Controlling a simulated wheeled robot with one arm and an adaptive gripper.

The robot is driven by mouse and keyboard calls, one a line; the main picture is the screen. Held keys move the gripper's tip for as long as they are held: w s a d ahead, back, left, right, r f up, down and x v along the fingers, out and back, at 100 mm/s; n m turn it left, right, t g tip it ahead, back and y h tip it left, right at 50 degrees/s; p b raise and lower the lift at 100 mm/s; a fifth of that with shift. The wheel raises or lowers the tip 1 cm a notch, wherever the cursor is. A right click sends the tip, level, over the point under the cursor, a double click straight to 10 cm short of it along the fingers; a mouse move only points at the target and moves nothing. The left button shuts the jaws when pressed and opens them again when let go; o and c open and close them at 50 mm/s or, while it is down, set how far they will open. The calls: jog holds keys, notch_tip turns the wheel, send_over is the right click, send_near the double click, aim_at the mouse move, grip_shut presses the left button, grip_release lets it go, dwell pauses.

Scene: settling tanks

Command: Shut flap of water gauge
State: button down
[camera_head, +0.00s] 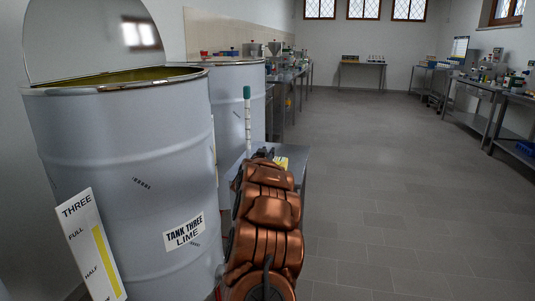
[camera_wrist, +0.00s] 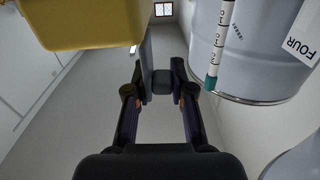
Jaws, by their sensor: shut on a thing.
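A yellow body (camera_wrist: 90,22) fills the upper left of the wrist view, and a dark grey upright strip (camera_wrist: 148,55) runs along its right side. I cannot tell for sure whether these are the water gauge and its flap. My gripper (camera_wrist: 162,82) has its fingertips closed on a small dark grey piece (camera_wrist: 162,80) beside that strip. In the head view my copper-coloured arm hides most of the gripper and what it holds. A small yellow and white patch (camera_head: 282,162) shows just past the arm, on a grey table (camera_head: 294,155).
Tank three (camera_head: 120,150), open with its lid raised, stands close left of my arm. A second tank (camera_head: 237,95) stands behind it. A white marked stick with a teal end (camera_head: 247,120) rises near the arm. Open floor (camera_head: 390,180) lies to the right; benches line the walls.

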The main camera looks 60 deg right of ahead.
aim_at(280, 164)
dwell(0.3)
jog(key=m+b, duration=0.1)
jog(key=m, duration=0.1)
jog(key=s+m+b, duration=0.1)
jog(key=shift+s+d+m+b, duration=0.2)
jog(key=shift+m+b, duration=0.2)
jog(key=m+b, duration=0.1)
jog(key=s+m, duration=0.1)
jog(key=m+b, duration=0.1)
jog(key=shift+s+d+f+m+b, duration=0.2)
jog(key=shift+d+m+b, duration=0.1)
jog(key=m+b, duration=0.1)
jog(key=s+m+b, duration=0.1)
jog(key=m, duration=0.1)
jog(key=f+m+b, duration=0.1)
jog(key=m, duration=0.1)
jog(key=shift+s+d+b, duration=0.25)
jog(key=shift+d+b, duration=0.1)
jog(key=shift+s+m, duration=0.1)
jog(key=shift+m, duration=0.3)
jog(key=shift+b, duration=0.3)
jog(key=c, duration=1.1)
grip_release()
jog(key=shift+s+f, duration=0.1)
